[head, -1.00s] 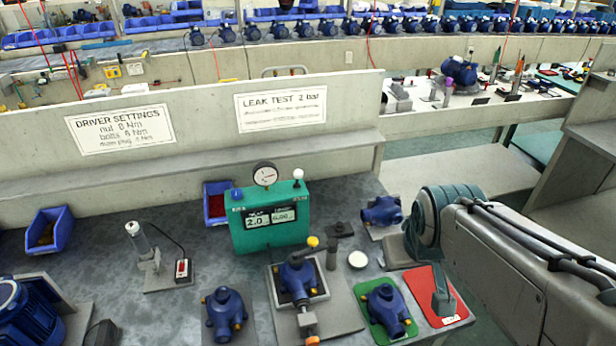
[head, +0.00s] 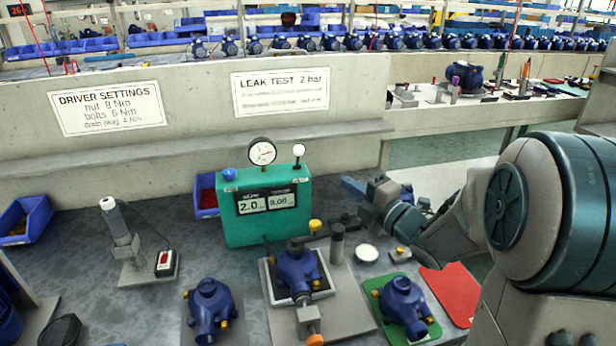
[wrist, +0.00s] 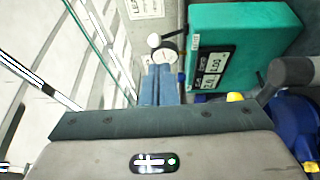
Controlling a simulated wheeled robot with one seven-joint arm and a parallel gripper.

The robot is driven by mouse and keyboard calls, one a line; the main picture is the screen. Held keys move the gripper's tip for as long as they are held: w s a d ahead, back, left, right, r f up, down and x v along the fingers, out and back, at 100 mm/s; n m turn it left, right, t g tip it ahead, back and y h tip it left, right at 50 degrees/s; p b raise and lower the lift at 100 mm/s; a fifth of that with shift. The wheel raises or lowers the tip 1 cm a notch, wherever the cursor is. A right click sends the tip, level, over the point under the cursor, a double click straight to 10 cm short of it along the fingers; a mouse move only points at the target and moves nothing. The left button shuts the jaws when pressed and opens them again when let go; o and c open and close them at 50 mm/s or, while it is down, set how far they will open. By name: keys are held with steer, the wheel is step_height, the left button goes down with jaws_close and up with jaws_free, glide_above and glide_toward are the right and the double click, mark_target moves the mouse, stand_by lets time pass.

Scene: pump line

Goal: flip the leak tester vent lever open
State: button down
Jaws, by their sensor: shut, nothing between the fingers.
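The leak tester (head: 266,212) is a green box with two displays and a round dial gauge (head: 262,152) on top. Its vent lever (head: 298,151), a thin stem with a white ball knob, stands upright at the top right corner. My gripper (head: 346,184) is to the right of the tester and lower than the knob, with its blue fingers pointing left, apart from the lever. In the wrist view the fingers (wrist: 158,72) are together and empty. The white knob (wrist: 154,40) and the gauge (wrist: 171,48) show just beyond their tips.
A blue pump (head: 296,268) sits in a fixture in front of the tester, with a dark clamp arm and yellow knob (head: 315,226). Other pumps stand on a green mat (head: 428,322) and to the left. A red mat (head: 450,292) is at right. A wall stands behind.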

steer(key=n+y, duration=0.1)
steer(key=s+a+f+n+g+y, duration=0.1)
steer(key=s+n+y+b, duration=0.1)
steer(key=shift+a+f+n+y, duration=0.3)
steer(key=shift+w, duration=0.1)
steer(key=p, duration=0.2)
glide_toward(298, 157)
steer(key=shift+w+a+r, duration=0.9)
steer(key=shift+a+r, duration=0.7)
steer(key=shift+a, duration=0.9)
steer(key=shift+w+r+g, duration=0.1)
steer(key=shift+r+g, duration=0.05)
steer(key=shift+g, duration=0.15)
